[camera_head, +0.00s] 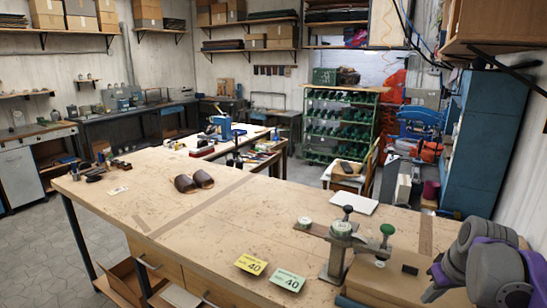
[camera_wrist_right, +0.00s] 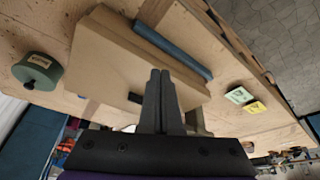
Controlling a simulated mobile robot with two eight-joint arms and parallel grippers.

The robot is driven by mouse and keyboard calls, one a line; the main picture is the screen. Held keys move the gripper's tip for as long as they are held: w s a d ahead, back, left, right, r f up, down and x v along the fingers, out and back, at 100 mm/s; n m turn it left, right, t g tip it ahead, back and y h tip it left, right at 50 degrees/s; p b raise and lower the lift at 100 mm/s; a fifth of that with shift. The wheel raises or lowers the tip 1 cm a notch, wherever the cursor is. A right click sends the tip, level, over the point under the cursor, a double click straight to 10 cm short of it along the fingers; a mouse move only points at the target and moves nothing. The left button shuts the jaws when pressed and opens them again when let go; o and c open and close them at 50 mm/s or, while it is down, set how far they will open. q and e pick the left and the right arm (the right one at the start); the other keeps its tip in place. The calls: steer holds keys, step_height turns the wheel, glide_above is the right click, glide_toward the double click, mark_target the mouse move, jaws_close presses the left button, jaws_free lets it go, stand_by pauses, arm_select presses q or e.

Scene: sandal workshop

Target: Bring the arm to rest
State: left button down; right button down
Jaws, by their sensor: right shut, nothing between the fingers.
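My right gripper (camera_head: 430,293) shows at the lower right of the head view, at the end of my grey and purple arm. In the right wrist view its two dark fingers (camera_wrist_right: 160,75) are closed together with nothing between them. The same box lies behind the fingers in the wrist view (camera_wrist_right: 110,50). I cannot tell the exact gap between fingers and box. My left gripper is not in view.
A metal press (camera_head: 340,245) with a green knob (camera_head: 387,229) stands left of the gripper. A yellow card (camera_head: 251,265) and a green card (camera_head: 287,280) marked 40 lie near the front edge. Brown sandals (camera_head: 194,181) lie farther left. The bench's middle is mostly clear.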

steer(key=s+a+f+t, duration=0.1)
steer(key=s+a+f, duration=1.6)
steer(key=a+f, duration=0.1)
steer(key=shift+a+t, duration=0.2)
steer(key=shift+t, duration=0.1)
stand_by(0.8)
